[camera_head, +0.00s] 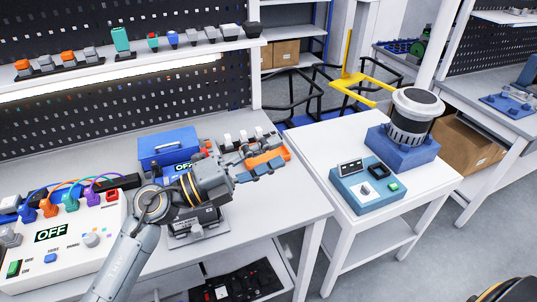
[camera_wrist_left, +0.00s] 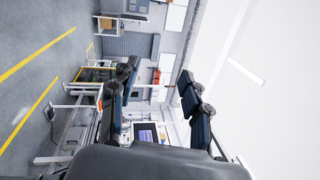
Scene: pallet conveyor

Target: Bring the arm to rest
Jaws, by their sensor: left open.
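My left arm comes in from the lower left in the head view and reaches over the white workbench (camera_head: 130,275). My left gripper (camera_head: 268,168) is above the bench's right part, in front of an orange item it partly overlaps. In the left wrist view my left gripper (camera_wrist_left: 158,78) is open, with two dark fingers apart and nothing between them. That view looks sideways out across the room. My right gripper is not in view.
A white control box (camera_head: 80,235) reading OFF and a blue case (camera_head: 168,147) are on the bench. To the right, a white table (camera_head: 315,150) bears a teal button box (camera_head: 367,190) and a grey-white cylindrical device (camera_head: 413,112) on a blue base. A shelf (camera_head: 110,75) with small parts runs above.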

